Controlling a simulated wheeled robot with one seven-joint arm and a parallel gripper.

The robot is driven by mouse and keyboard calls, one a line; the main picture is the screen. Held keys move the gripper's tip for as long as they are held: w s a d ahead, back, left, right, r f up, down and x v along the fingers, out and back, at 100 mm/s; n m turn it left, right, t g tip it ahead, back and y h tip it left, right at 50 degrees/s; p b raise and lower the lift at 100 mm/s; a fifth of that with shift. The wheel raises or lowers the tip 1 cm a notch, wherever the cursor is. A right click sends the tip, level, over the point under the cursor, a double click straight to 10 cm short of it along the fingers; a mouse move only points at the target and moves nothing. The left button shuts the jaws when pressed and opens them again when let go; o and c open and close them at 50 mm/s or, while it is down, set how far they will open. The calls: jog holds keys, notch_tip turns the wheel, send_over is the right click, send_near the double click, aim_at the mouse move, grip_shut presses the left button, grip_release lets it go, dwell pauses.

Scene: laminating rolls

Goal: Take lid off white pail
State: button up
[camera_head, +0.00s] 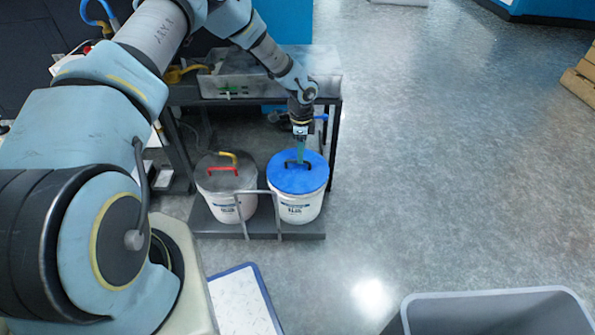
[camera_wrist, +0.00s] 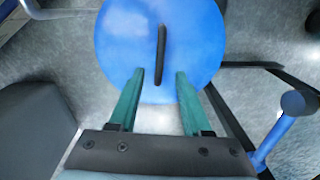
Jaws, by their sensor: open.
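Two white pails stand side by side on the low shelf of a dark cart. The right white pail (camera_head: 299,208) wears a blue lid (camera_head: 315,178) with a black handle (camera_head: 290,164). My gripper (camera_head: 301,160) is above the blue lid. In the wrist view its two green fingers (camera_wrist: 158,75) are open and apart, with the blue lid (camera_wrist: 118,45) beyond them.
The cart's upper tray (camera_head: 225,87) is behind the pails, and a metal rail (camera_head: 258,192) stands in front of them. A grey bin (camera_head: 495,300) is at the lower right. A blue-edged white board (camera_head: 243,305) lies at the front.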

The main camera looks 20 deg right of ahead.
aim_at(298, 166)
jog(key=f, duration=0.2)
jog(key=a+f, duration=0.1)
jog(key=f, duration=0.2)
jog(key=shift+w+b, duration=0.2)
jog(key=shift+b, duration=0.2)
jog(key=shift+c, duration=0.4)
grip_shut()
